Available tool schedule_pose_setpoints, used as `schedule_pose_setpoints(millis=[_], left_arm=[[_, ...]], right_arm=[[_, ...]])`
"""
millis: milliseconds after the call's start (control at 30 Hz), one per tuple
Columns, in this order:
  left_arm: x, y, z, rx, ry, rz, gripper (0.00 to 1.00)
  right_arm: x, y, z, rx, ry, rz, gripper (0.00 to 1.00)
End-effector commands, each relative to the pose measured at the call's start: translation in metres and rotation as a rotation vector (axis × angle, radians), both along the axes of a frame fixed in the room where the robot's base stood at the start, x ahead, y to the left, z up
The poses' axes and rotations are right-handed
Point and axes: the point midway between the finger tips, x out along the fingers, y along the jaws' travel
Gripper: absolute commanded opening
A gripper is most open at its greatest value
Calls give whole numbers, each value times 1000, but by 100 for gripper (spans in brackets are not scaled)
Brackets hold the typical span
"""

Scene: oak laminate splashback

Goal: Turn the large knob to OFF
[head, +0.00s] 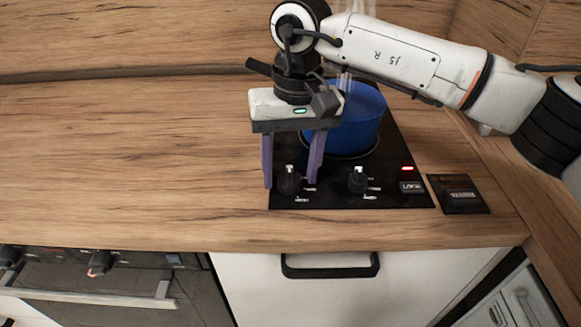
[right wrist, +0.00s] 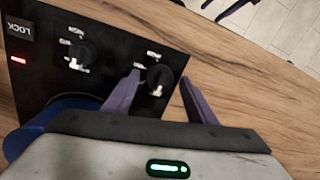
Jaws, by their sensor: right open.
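Two black knobs with white pointers sit on the front of a black hob panel (head: 400,150). My right gripper (head: 290,185) is open, its purple fingers pointing down on either side of the left knob (head: 290,177). In the right wrist view this knob (right wrist: 159,79) shows between the fingertips of my right gripper (right wrist: 160,76), with a gap on each side. The other knob (head: 358,180) is free. The knobs look alike in size, and their print is too small to read. Purple fingertips of my left gripper (right wrist: 219,11) show apart at the top of the right wrist view.
A blue pot (head: 350,125) stands on the hob behind the knobs, partly hidden by my right gripper, with steam above it. A red light and LOCK label (head: 411,187) are at the panel's right. A dark plate (head: 460,194) lies beside it. The counter at left is clear.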

Motion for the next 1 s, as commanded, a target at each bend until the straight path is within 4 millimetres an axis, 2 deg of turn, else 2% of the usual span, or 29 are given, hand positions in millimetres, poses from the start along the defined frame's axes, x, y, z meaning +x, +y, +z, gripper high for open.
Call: schedule_pose_setpoints(millis=[167, 400, 600, 733, 1000], left_arm=[[0, 0, 0, 0, 0, 0, 50], [0, 0, 1, 0, -1, -1, 50], [0, 0, 2, 0, -2, -1, 50], [0, 0, 3, 0, -2, -1, 50], [0, 0, 2, 0, -2, -1, 50]], right_arm=[[0, -1, 13, -1, -1, 0, 52], [1, -3, 61, 2, -4, 0, 52], [1, -5, 92, 0, -1, -1, 52], [1, -5, 102, 1, -2, 0, 52], [1, -6, 103, 0, 0, 0, 52]])
